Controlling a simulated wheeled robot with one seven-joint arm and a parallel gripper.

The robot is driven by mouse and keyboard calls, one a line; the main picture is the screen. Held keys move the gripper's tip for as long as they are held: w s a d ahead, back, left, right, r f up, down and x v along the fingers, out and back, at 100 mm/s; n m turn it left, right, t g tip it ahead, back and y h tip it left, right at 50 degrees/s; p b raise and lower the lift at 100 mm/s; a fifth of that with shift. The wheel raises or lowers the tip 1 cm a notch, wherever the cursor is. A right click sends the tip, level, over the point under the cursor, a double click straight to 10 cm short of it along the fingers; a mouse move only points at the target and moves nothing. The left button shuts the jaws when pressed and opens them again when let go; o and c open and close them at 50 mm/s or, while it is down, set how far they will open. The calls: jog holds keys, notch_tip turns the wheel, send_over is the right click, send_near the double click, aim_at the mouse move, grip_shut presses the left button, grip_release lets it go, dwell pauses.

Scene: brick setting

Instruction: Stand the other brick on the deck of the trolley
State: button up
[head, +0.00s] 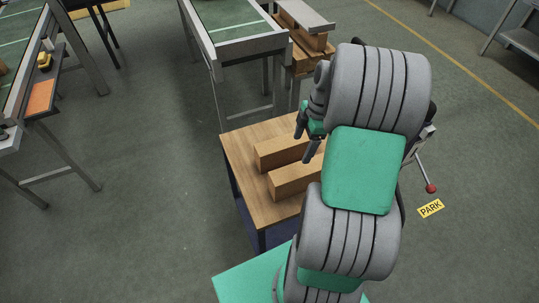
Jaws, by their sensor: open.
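Two long tan bricks lie side by side on a low wooden-topped stand with dark blue sides (240,168): the far brick (280,153) and the near brick (292,181). My arm hides their right ends and the right part of the top. My gripper (306,136) is open, its dark fingers over or beside the far brick's right part; I cannot tell its height or whether it touches. Nothing shows between the fingers. I cannot tell whether this stand is the trolley; a grey rod with a red knob (431,188) shows right of my arm.
A green-topped metal table (250,48) stands behind the stand. Beside it are stacked tan blocks under a grey plate (304,16). Another bench (40,115) is at the left. A yellow PARK sign (430,208) is on the floor. Floor is clear left of the stand.

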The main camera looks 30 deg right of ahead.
jog(key=s+a+r+m+t+h, duration=0.1)
jog(key=s+a+r+m, duration=0.2)
jog(key=a+r+m, duration=0.3)
jog(key=s+a+r+m+t+h, duration=0.1)
jog(key=s+a+r+m, duration=0.3)
jog(key=a, duration=1)
notch_tip(320, 180, up, 4)
jog(key=m+t, duration=0.1)
jog(key=m, duration=0.3)
jog(key=shift+s+f+m+t, duration=0.15)
jog(key=shift+f+m+t, duration=0.15)
jog(key=shift+m, duration=0.1)
